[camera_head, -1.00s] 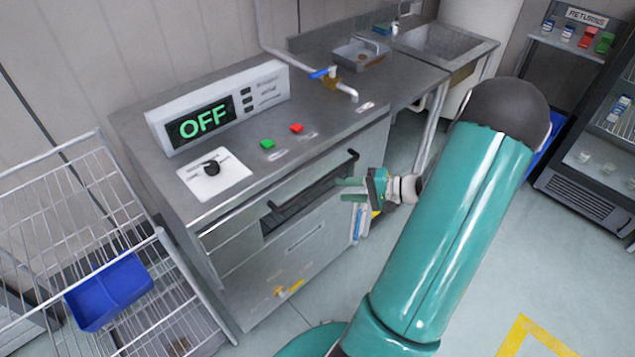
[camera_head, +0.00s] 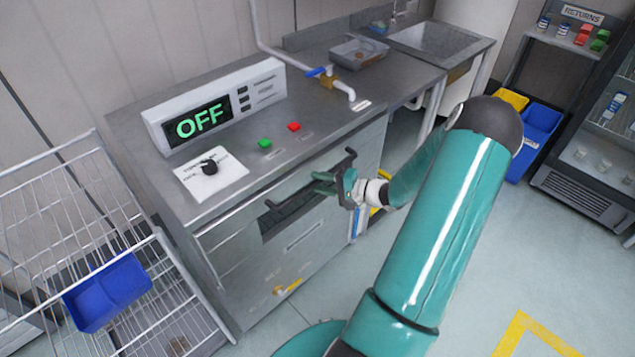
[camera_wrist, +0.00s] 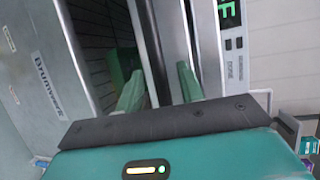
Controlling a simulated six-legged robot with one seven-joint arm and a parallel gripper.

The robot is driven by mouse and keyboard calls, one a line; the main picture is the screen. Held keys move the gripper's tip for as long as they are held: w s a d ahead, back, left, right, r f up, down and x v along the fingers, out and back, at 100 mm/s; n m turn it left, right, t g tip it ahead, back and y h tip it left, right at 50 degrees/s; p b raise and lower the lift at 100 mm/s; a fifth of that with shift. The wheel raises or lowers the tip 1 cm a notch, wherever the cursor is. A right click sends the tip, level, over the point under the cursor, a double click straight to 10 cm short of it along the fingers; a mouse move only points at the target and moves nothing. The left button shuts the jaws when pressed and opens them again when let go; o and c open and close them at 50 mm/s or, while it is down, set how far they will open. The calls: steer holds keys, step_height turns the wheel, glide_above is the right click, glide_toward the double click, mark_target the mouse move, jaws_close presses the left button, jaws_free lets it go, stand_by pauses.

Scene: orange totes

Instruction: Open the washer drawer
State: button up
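The washer (camera_head: 215,255) is a grey steel unit with a display reading OFF. Its drawer front has a long black bar handle (camera_head: 285,200), with a dark recess (camera_head: 290,218) below it. My gripper (camera_head: 322,184) is at the right part of the handle, its green fingers pointing left. In the wrist view my gripper (camera_wrist: 158,90) has its two fingers apart, with a dark upright bar (camera_wrist: 155,45) running between them. A gap shows on both sides, and I cannot tell whether either finger touches it. The handle's middle is partly hidden by the fingers.
A control knob (camera_head: 209,167), a green button (camera_head: 265,143) and a red button (camera_head: 294,126) are on the top. A wire rack (camera_head: 70,215) with a blue bin (camera_head: 108,292) stands at left. Floor in front is open.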

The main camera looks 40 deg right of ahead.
steer(key=shift+x, duration=0.8)
jaws_close()
steer(key=shift+s, duration=0.1)
